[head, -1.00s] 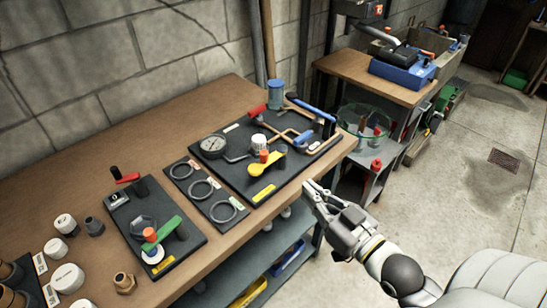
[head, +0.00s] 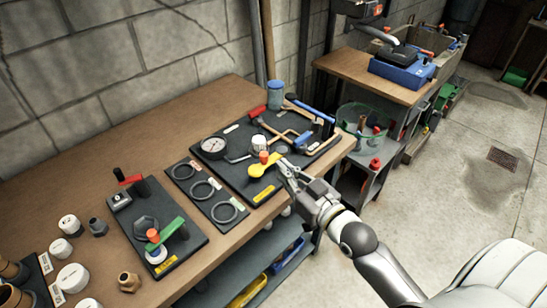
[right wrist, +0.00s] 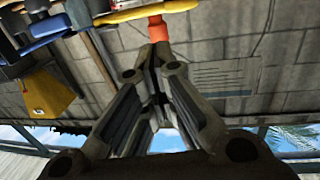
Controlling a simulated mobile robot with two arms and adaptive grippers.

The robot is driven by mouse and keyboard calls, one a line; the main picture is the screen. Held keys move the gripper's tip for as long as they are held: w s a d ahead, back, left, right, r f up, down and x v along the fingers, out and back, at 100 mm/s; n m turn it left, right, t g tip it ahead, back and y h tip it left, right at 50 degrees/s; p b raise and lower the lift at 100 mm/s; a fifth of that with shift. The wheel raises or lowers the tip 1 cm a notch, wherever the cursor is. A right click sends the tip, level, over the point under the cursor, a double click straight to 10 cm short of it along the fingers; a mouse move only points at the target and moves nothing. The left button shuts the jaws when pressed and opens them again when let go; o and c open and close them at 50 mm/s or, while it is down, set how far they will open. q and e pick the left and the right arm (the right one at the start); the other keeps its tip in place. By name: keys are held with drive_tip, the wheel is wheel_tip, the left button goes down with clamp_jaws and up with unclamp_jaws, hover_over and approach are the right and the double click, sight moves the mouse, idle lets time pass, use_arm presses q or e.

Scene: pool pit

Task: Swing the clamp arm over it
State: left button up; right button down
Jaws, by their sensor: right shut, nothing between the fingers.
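The yellow clamp arm (head: 264,171) with an orange-red knob (head: 263,157) sits on the larger black board (head: 233,178), beside a white cylinder (head: 259,142). My right gripper (head: 284,167) is shut and empty, its tips close to the right end of the yellow arm. In the right wrist view the shut fingertips (right wrist: 157,52) point at the orange-red knob (right wrist: 157,30), with the yellow arm (right wrist: 152,9) above; I cannot tell whether they touch. A green clamp arm (head: 174,231) is on a smaller black board at the left. My left gripper is not in view.
White caps (head: 72,277) and brass fittings are at the front left. Open floor (head: 460,190) is at the right.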

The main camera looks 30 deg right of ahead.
drive_tip(key=shift+w+a+f+p, duration=0.1)
drive_tip(key=shift+w+a+p, duration=0.05)
drive_tip(key=shift+w, duration=0.65)
drive_tip(key=shift+w+a+r+p, duration=0.1)
drive_tip(key=shift+w+a+p, duration=0.1)
drive_tip(key=shift+w, duration=0.65)
drive_tip(key=shift+w+a+f+p, duration=0.1)
drive_tip(key=shift+w+p, duration=0.05)
drive_tip(key=shift+w, duration=0.65)
